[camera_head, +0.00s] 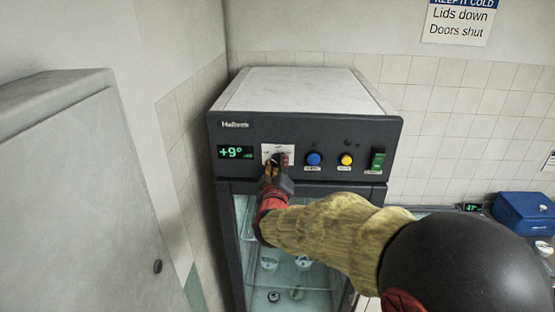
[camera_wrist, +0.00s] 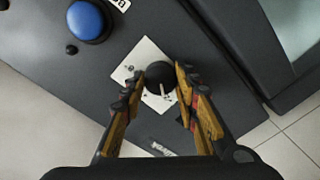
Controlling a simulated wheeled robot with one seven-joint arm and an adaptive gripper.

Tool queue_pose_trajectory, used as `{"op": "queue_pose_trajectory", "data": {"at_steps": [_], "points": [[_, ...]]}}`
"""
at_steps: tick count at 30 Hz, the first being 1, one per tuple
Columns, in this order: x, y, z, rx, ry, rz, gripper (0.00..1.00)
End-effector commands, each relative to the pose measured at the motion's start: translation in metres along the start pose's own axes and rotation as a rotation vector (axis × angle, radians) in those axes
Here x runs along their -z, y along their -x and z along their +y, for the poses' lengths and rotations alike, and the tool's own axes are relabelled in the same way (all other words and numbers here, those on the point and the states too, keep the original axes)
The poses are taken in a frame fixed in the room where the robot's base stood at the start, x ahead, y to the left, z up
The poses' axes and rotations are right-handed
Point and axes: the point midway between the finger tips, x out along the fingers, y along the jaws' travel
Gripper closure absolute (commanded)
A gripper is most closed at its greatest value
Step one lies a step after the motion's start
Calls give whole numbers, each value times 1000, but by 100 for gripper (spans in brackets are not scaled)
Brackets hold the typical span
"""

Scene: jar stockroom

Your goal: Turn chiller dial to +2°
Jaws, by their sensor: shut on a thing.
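The chiller (camera_head: 300,92) stands against the tiled wall, with a dark control panel across its front. Its green display (camera_head: 236,152) reads +9°. The black dial (camera_wrist: 160,76) sits on a white plate (camera_wrist: 135,62) to the right of that display; in the head view my gripper covers much of it. A pale pointer mark shows on the dial in the wrist view. My gripper (camera_head: 274,166) is at the dial, its two fingers (camera_wrist: 157,92) on either side of the knob and shut on it. The scale marks on the plate are too small to read.
A blue button (camera_head: 314,159), a yellow button (camera_head: 346,160) and a green switch (camera_head: 378,160) sit right of the dial. A grey cabinet (camera_head: 80,190) stands at the left. A blue box (camera_head: 525,213) is at the right. Jars show behind the chiller's glass door (camera_head: 315,275).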

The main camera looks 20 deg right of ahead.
Motion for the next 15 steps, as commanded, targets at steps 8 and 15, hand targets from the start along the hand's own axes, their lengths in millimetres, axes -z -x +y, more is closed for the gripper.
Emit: {"op": "queue_pose_trajectory", "data": {"at_steps": [8,15], "points": [[0,0,0,1,83,-3,95],[0,0,-1,1,100,-4,95]]}}
